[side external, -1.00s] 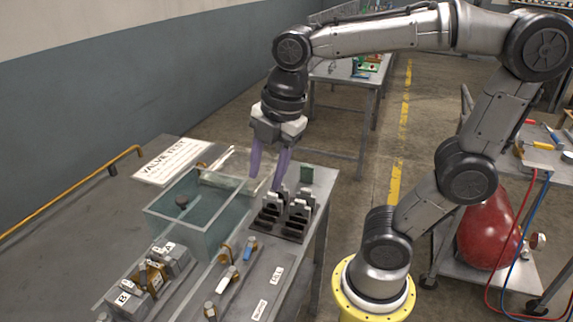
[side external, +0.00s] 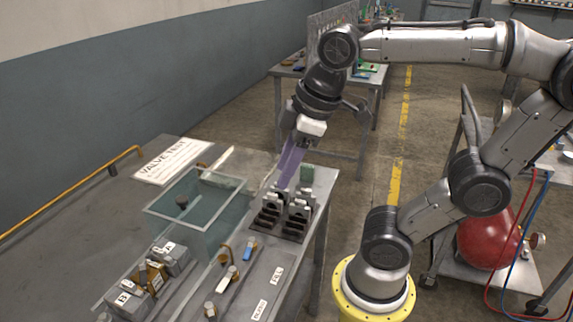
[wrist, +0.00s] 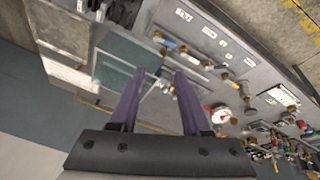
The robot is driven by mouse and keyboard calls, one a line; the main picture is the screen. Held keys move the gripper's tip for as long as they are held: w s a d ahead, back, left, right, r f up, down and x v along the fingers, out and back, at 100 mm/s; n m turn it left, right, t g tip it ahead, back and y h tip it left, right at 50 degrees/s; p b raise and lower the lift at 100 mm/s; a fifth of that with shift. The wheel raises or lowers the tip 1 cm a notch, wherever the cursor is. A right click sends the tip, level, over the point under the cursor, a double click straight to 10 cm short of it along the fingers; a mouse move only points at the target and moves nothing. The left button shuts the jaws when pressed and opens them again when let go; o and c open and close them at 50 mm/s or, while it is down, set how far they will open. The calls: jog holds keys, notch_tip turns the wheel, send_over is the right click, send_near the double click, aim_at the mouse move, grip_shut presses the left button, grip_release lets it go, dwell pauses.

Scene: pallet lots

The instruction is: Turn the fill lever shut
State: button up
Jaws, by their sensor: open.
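The blue-handled lever (side external: 249,250) sits on the bench panel in front of the clear tank, the nearest lever to the FILL label (side external: 277,275). A blue handle also shows in the wrist view (wrist: 167,43), beyond my fingertips. A white-handled lever (side external: 229,273) stands nearer the DRAIN label (side external: 258,310). My gripper (side external: 282,181) is tilted above the black slotted rack, behind and to the right of the levers, and touches neither of them. In the wrist view its two purple fingers (wrist: 159,72) are spread with nothing between them.
The clear tank (side external: 170,214) with greenish water stands left of the levers. The black rack (side external: 268,229) with upright grey parts is at the bench's right edge, close below my gripper. Valve blocks (side external: 130,297) marked A and B are at front left. A VALVE TEST sign (side external: 172,162) lies behind the tank.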

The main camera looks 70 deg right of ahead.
aim_at(247, 253)
dwell(0.5)
jog(key=w+a+f+n+g+h, duration=0.3)
jog(key=w+a+f+n+h, duration=0.35)
jog(key=n, duration=0.95)
jog(key=shift+y, duration=0.95)
jog(key=a+x, duration=0.1)
jog(key=x, duration=0.3)
jog(key=a+x, duration=0.1)
jog(key=x, duration=0.4)
jog(key=f+x, duration=0.1)
jog(key=x, duration=0.3)
jog(key=shift+a+f, duration=0.25)
jog(key=shift+a, duration=0.1)
grip_shut()
